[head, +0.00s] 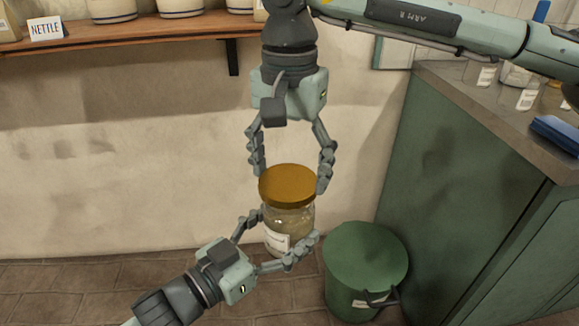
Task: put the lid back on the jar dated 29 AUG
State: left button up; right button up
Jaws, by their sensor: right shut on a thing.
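A clear glass jar (291,219) with pale contents and a white label (277,240) is upright in the middle of the head view. The label's writing is too small to read. My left gripper (286,227), reaching in from the lower left, has its fingers closed around the jar and holds it above the floor. A round golden-brown lid (288,185) is over the jar's mouth. My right gripper (290,180), reaching down from above, is shut on the lid's sides. The lid hides the jar's rim, so I cannot tell whether it is seated.
A green bin (365,262) stands on the tiled floor, right of the jar. A green cabinet (455,200) carries a counter with several labelled jars and a blue object (556,134). A wooden shelf (130,37) with crocks and a NETTLE card (46,29) is at upper left.

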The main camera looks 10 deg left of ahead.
jog(key=shift+f, duration=0.6)
jog(key=shift+f, duration=0.6)
